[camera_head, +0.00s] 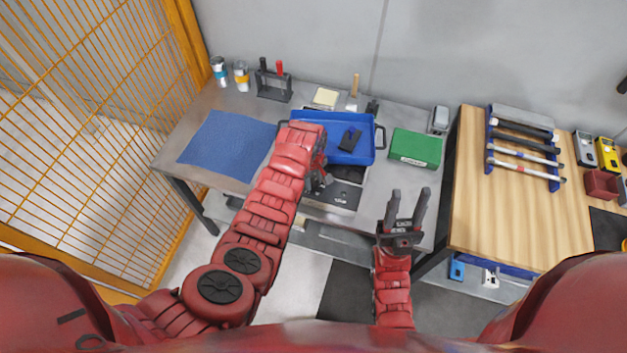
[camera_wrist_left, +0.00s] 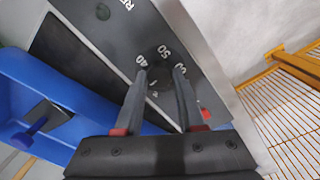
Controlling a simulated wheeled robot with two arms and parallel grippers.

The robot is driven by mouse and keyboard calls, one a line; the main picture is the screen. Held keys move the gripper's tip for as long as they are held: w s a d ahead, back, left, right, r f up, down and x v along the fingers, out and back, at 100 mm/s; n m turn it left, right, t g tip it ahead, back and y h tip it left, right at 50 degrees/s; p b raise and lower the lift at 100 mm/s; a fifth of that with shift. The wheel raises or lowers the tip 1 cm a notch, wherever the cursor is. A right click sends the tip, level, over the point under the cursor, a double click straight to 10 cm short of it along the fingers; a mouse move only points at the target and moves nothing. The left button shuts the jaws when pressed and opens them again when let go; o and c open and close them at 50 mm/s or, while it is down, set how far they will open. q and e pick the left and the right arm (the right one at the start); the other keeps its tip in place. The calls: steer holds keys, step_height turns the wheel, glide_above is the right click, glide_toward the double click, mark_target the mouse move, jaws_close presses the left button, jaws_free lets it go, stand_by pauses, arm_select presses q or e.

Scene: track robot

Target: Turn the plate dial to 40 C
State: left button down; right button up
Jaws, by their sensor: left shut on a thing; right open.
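The hot plate's dark front panel (camera_head: 341,195) sits near the bench's front edge in the head view. In the left wrist view the panel (camera_wrist_left: 104,40) carries white numbers 40, 50 and 60 in an arc. My left gripper (camera_wrist_left: 160,75) is shut on the plate dial, its fingertips beside these numbers. The dial is small, dark and mostly hidden by the fingers, so its pointer cannot be read. In the head view, my left gripper (camera_head: 318,181) is at the panel's left part. My right gripper (camera_head: 408,195) is open and empty, right of the plate.
A blue tray (camera_head: 367,128) holding a dark blue tool stands behind the plate. A green box (camera_head: 415,148) is to its right, a blue mat (camera_head: 228,146) to its left. A wooden table (camera_head: 490,210) stands at right, a yellow mesh fence (camera_head: 90,130) at left.

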arm_select(q)
steer(key=shift+w+f+m+b, duration=0.15)
steer(key=shift+m+b, duration=0.15)
steer(key=shift+b, duration=0.2)
steer(key=m+b, duration=0.7)
steer(key=b, duration=0.2)
steer(key=shift+f, duration=0.1)
steer(key=shift+m+b, duration=0.5)
steer(key=shift+m, duration=0.2)
steer(key=shift+r+m+g+b, duration=0.2)
steer(key=shift+m+g+b, duration=0.15)
steer(key=shift+m, duration=1.85)
steer(key=c, duration=0.5)
jaws_free()
